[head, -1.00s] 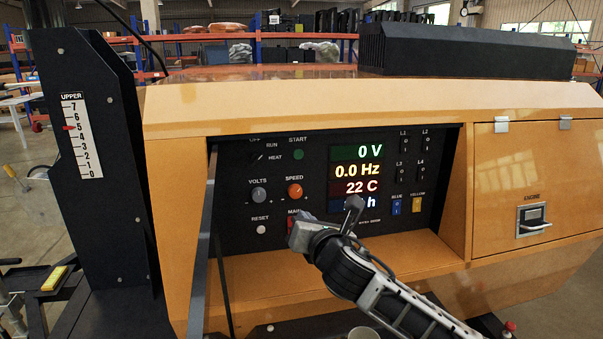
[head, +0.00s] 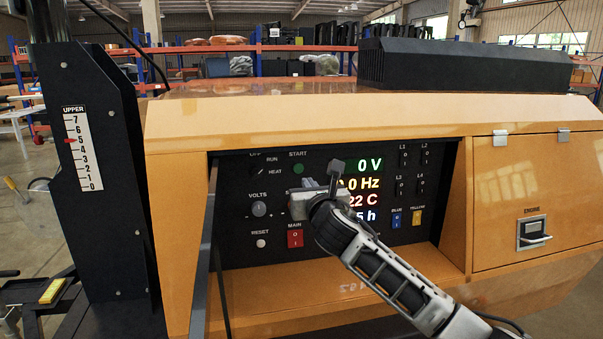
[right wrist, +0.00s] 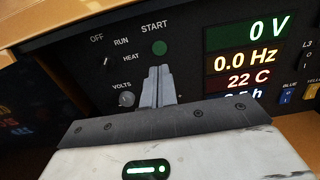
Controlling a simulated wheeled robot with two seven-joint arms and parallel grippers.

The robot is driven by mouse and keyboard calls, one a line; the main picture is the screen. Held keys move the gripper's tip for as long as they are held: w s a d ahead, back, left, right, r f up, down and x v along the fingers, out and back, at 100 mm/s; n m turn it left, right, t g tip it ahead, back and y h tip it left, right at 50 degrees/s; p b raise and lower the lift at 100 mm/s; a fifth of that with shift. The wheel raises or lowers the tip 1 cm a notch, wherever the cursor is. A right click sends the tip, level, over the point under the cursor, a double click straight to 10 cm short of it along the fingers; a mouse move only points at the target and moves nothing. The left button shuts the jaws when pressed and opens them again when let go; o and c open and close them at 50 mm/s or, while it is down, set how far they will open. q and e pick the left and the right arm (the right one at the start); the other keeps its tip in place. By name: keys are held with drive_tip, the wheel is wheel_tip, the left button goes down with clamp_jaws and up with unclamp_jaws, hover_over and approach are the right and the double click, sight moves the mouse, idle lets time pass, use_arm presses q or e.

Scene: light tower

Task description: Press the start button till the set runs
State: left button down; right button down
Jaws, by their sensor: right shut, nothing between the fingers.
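The round green start button (head: 298,168) sits under the word START on the black control panel (head: 232,212). It also shows in the right wrist view (right wrist: 159,48). My right gripper (right wrist: 156,70) is shut and empty, its fingertips pointing at the panel just below the button in that view; I cannot tell the gap. In the head view the right gripper (head: 300,190) covers the speed knob. The display (head: 369,165) reads 0 V, with 0.0 Hz and 22 C below it. The run switch (head: 262,171) is left of the button. My left gripper is not in view.
The panel is recessed in an orange housing (head: 330,125), with an orange ledge (head: 290,290) below. A red MAIN switch (head: 295,238), white RESET button (head: 261,243) and VOLTS knob (head: 259,208) are close by. A dark upright door edge (head: 203,255) stands at the recess's left.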

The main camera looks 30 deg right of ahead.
sight(299, 169)
drive_tip(key=x, duration=0.8)
